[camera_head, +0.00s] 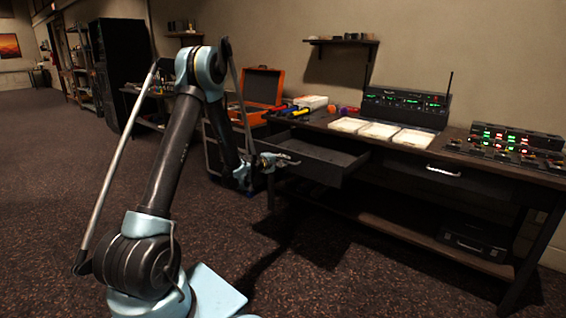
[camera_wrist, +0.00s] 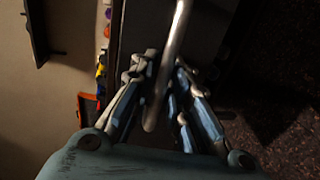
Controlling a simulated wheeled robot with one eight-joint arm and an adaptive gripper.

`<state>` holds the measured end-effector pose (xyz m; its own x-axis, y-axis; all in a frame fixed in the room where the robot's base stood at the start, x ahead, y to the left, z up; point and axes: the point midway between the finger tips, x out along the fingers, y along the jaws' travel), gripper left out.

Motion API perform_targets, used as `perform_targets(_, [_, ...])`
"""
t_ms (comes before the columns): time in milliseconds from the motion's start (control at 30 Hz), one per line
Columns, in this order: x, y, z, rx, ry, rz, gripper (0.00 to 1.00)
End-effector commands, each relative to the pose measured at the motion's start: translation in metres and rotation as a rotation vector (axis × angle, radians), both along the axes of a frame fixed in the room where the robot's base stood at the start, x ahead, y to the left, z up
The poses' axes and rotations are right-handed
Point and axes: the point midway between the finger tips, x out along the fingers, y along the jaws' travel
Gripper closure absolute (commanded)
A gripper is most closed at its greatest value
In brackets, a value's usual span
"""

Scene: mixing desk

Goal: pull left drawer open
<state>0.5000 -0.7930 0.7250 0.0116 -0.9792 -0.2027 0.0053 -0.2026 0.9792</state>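The left drawer (camera_head: 318,163) is pulled well out from the desk, and its inside looks empty in the head view. My gripper (camera_head: 284,160) is at the drawer's front, on its left side in the picture. In the wrist view a silver handle bar (camera_wrist: 171,45) passes between the fingers of my gripper (camera_wrist: 167,63). The exact contact is dark and partly hidden. The right drawer (camera_head: 440,178), with a silver handle, is shut.
The desk (camera_head: 485,172) holds white trays (camera_head: 378,130), a radio-like console (camera_head: 405,106) and a mixer with lit buttons (camera_head: 515,145). An open orange case (camera_head: 262,88) stands behind the drawer. A dark box (camera_head: 475,238) sits on the lower shelf. The floor (camera_head: 60,190) at left is clear.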

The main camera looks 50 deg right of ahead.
Motion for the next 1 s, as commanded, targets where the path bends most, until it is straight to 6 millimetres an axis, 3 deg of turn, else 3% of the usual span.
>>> perform_targets(467, [-0.004,0.006,0.001,0.001,0.000,-0.006,0.71])
perform_targets(1000, [-0.004,0.095,0.019,0.001,0.001,-0.005,0.71])
